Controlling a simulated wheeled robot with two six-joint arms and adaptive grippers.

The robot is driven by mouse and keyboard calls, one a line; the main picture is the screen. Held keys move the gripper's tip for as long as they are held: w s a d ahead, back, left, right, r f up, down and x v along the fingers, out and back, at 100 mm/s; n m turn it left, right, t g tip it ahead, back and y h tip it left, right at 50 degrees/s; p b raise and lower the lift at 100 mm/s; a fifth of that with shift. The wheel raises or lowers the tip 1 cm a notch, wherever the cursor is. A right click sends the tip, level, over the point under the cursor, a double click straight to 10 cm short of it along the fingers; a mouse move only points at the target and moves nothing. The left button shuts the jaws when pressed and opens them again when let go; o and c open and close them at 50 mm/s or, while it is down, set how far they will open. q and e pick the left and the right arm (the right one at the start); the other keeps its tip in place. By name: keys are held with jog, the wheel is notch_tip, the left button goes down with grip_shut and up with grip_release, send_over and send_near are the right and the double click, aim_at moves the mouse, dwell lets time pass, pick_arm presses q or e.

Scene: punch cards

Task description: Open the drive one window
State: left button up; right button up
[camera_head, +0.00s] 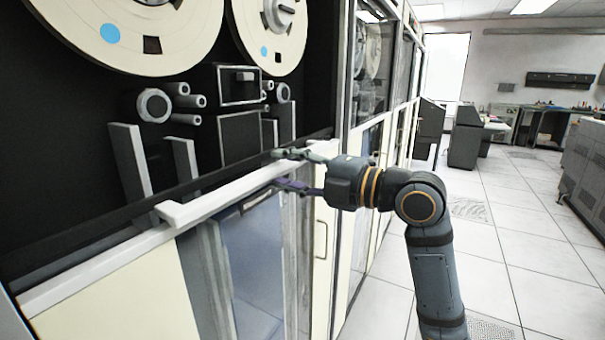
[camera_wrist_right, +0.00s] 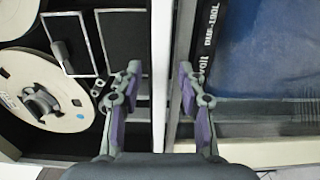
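The nearest tape drive fills the left of the head view, with two cream tape reels (camera_head: 130,35) in its dark upper bay. A white horizontal rail (camera_head: 205,203) with a raised lip crosses its front below the reels. Under it is a bluish glass panel (camera_head: 252,265). My right gripper (camera_head: 277,170) is at the right part of the rail, one finger above and one below. In the right wrist view the open fingers (camera_wrist_right: 160,84) straddle the white rail (camera_wrist_right: 161,50); I cannot tell whether either touches it. My left gripper is not in view.
More tape drive cabinets (camera_head: 375,70) stand in a row beyond my right arm. Dark consoles (camera_head: 466,140) and a grey cabinet (camera_head: 585,165) stand further back. The white tiled floor (camera_head: 520,240) to the right is clear.

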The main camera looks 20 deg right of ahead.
jog(key=v, duration=0.6)
jog(key=shift+s+d, duration=0.2)
jog(key=shift+s, duration=0.1)
jog(key=shift+w, duration=0.1)
dwell(0.3)
